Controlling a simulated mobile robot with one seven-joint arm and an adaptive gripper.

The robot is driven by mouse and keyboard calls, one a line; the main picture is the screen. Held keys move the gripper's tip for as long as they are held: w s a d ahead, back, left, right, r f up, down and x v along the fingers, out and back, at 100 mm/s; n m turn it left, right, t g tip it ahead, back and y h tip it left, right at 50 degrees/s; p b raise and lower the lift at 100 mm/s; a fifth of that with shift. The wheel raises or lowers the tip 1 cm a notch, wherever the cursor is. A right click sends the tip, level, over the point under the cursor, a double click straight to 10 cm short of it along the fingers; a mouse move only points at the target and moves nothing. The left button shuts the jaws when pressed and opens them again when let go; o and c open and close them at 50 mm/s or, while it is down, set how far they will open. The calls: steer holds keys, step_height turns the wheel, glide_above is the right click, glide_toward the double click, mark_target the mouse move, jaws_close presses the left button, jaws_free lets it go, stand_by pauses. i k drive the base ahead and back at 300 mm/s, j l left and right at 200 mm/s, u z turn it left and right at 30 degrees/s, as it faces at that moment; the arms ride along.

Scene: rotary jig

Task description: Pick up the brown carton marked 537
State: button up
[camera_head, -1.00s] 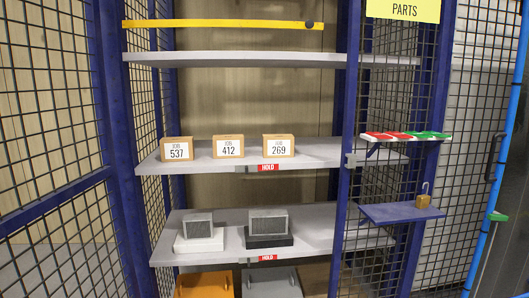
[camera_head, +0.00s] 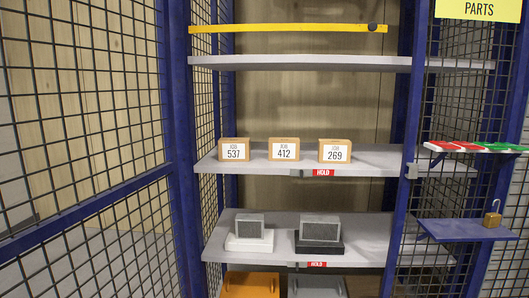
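The brown carton marked 537 (camera_head: 234,150) stands upright on the middle shelf (camera_head: 260,166), at the left end of a row of three cartons. Its white label faces me. To its right stand the carton marked 412 (camera_head: 284,149) and the carton marked 269 (camera_head: 335,151), with small gaps between them. My gripper is not in view.
Blue posts (camera_head: 180,150) and black mesh bound the shelving on both sides. A yellow bar (camera_head: 285,29) crosses the top opening. A red HOLD tag (camera_head: 323,173) is on the shelf's front edge. Grey blocks stand on the lower shelf (camera_head: 365,225). A padlock (camera_head: 492,217) sits on a blue side ledge.

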mark_target(230, 149)
steer(key=i+l, duration=0.15)
steer(key=i, duration=0.3)
steer(key=i+l, duration=0.15)
steer(key=i, duration=0.25)
steer(key=i+l, duration=0.15)
steer(key=i, duration=0.3)
steer(key=i+j, duration=0.15)
steer(key=i, duration=0.35)
steer(key=u, duration=0.05)
